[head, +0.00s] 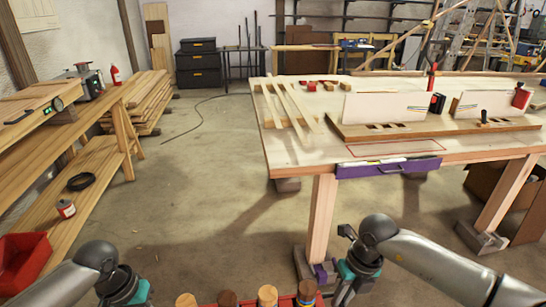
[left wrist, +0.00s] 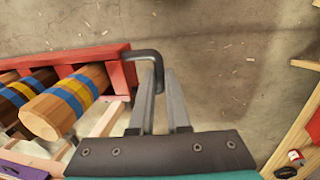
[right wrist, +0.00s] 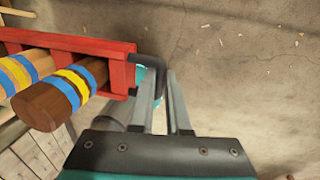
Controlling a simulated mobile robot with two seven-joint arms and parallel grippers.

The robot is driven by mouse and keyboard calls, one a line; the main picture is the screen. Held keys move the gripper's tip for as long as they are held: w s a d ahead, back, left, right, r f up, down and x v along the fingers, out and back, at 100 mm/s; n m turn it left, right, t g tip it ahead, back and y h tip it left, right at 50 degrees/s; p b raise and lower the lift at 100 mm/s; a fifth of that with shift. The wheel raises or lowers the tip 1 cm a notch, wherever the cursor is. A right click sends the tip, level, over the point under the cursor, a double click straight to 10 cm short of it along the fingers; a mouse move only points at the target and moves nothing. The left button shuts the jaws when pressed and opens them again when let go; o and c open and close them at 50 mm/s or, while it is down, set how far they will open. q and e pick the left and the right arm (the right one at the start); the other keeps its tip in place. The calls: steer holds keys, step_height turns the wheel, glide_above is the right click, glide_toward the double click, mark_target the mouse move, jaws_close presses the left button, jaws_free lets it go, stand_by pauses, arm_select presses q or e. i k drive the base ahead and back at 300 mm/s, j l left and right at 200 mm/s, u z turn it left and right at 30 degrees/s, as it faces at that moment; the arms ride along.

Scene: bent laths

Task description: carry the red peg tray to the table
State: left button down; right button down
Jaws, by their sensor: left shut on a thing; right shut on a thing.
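The red peg tray (head: 247,302) is at the bottom edge of the head view, in front of the table and mostly cut off. Several round wooden pegs stand in it; some show blue and yellow bands in the wrist views. My left gripper (left wrist: 160,78) is shut on the dark handle (left wrist: 147,55) at one end of the tray. My right gripper (right wrist: 163,80) is shut on the handle (right wrist: 149,62) at the other end. The table (head: 290,125) stands ahead to the right. A thin red outline (head: 395,148) marks a bare patch near its front edge.
On the table are pale laths (head: 283,105) at the left and a wooden board (head: 435,128) with white panels behind the outline. A workbench (head: 95,110) and a red bin (head: 22,262) stand left. Floor between is clear.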

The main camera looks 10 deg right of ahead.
mark_target(397, 148)
steer(key=i+l, duration=0.1)
steer(key=l, duration=0.3)
steer(key=i+l, duration=0.15)
steer(key=l, duration=0.25)
steer(key=i+l, duration=0.1)
steer(key=l, duration=0.3)
steer(key=i+l, duration=0.1)
steer(key=l, duration=0.3)
steer(key=i+l, duration=0.1)
steer(key=l, duration=0.3)
steer(key=i+l, duration=0.15)
steer(key=l, duration=0.25)
steer(key=i+l, duration=0.1)
steer(key=l, duration=0.3)
steer(key=i+l, duration=0.1)
steer(key=l, duration=0.3)
